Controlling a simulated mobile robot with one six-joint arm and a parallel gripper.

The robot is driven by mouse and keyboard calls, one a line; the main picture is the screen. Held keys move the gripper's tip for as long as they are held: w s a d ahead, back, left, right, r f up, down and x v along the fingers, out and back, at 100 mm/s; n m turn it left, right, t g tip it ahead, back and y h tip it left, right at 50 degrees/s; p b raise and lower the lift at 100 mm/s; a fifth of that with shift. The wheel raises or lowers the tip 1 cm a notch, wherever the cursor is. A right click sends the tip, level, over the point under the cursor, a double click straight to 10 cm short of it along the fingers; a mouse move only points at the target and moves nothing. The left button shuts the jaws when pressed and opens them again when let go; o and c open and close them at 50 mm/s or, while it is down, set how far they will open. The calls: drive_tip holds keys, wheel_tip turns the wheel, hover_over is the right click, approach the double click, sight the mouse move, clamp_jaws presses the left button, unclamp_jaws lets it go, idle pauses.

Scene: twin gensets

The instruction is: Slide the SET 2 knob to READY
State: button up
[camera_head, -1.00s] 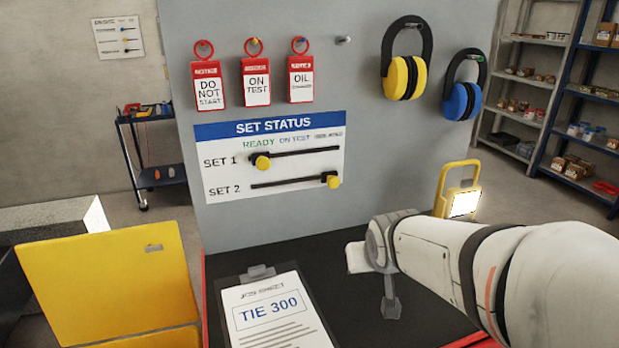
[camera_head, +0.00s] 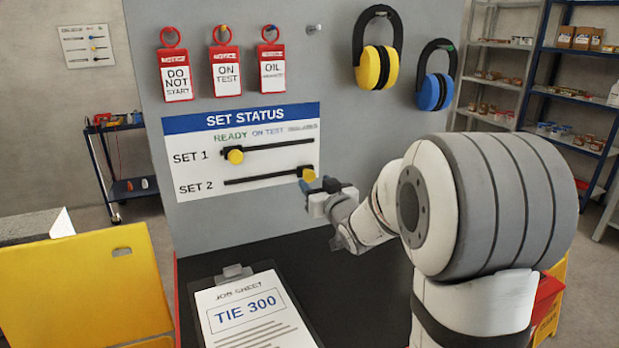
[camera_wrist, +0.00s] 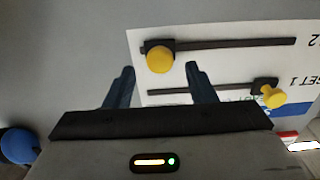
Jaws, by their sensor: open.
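The SET 2 knob (camera_head: 308,174) is yellow and sits at the right end of its dark slot (camera_head: 262,179) on the white SET STATUS panel (camera_head: 185,181). The READY label (camera_head: 230,136) is toward the left of the column headings. My gripper (camera_head: 324,186) is open in front of the board, close to this knob. In the wrist view the panel appears upside down. There the SET 2 knob (camera_wrist: 160,59) appears between and just beyond the two blue fingertips of my gripper (camera_wrist: 159,68). I cannot tell how much depth separates them.
The SET 1 knob (camera_head: 235,155) sits at the left end of the slot above. Red tags (camera_head: 175,75) and earmuffs (camera_head: 377,53) hang above. A clipboard (camera_head: 250,310) lies on the dark bench below. The board around the SET 2 slot is clear.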

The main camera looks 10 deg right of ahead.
sight(310, 177)
drive_tip(key=w, duration=0.2)
drive_tip(key=w+a, duration=0.1)
drive_tip(key=w, duration=0.2)
